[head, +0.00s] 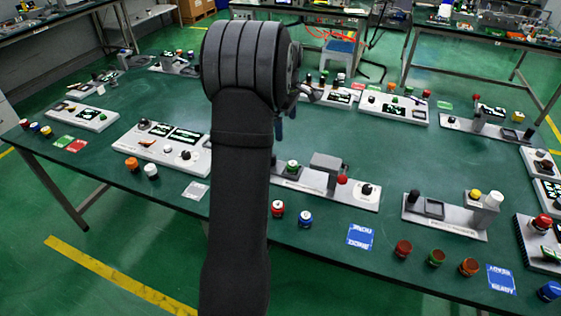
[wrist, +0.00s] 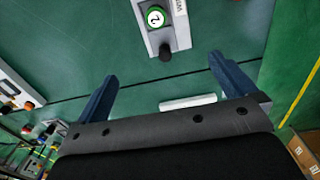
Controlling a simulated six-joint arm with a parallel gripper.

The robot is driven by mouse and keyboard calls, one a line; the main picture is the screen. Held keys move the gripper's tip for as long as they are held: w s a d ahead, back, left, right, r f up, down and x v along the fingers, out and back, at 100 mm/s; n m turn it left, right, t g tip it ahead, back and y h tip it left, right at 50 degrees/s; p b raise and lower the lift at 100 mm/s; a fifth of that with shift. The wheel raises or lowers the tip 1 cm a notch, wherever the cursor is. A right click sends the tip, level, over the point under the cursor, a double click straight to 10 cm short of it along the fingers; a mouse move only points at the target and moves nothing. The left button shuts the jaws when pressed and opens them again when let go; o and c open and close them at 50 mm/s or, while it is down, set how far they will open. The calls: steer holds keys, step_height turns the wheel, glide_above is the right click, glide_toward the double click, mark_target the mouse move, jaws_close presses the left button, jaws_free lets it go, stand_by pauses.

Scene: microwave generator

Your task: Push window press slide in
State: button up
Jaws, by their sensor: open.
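My gripper (wrist: 165,90) is open, with two dark blue fingers spread and nothing between them in the wrist view. In the head view only a bit of blue finger shows beside my dark arm, which hides the rest. Which device is the window press is not clear. One grey device (head: 355,197) right of my arm has a raised block, a red knob and a black knob; my arm covers its left end. Another grey device (head: 450,228) farther right has a dark square window, a raised block and yellow and white tops. Their labels are too small to read.
In the wrist view, a light panel (wrist: 150,37) with a green button marked 2 and a black knob lies beyond the fingers. White panels (head: 160,155), loose coloured caps (head: 278,208) and blue cards (head: 360,237) crowd the green table (head: 330,250). The front edge has bare patches.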

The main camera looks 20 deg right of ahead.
steer(key=shift+r, duration=0.2)
steer(key=shift+w+a, duration=0.2)
steer(key=shift+w, duration=0.05)
steer(key=c, duration=0.5)
steer(key=w+a, duration=0.2)
steer(key=w, duration=0.1)
steer(key=shift+a+r, duration=0.3)
steer(key=shift+a, duration=0.05)
steer(key=c, duration=0.6)
glide_toward(285, 164)
steer(key=a+f, duration=0.2)
steer(key=w+a+f, duration=0.1)
steer(key=a+f, duration=0.1)
steer(key=f, duration=0.1)
steer(key=shift+w+a+f, duration=0.1)
steer(key=shift+a+f, duration=0.1)
steer(key=shift+f, duration=0.1)
steer(key=shift+c, duration=0.2)
steer(key=shift+c, duration=0.2)
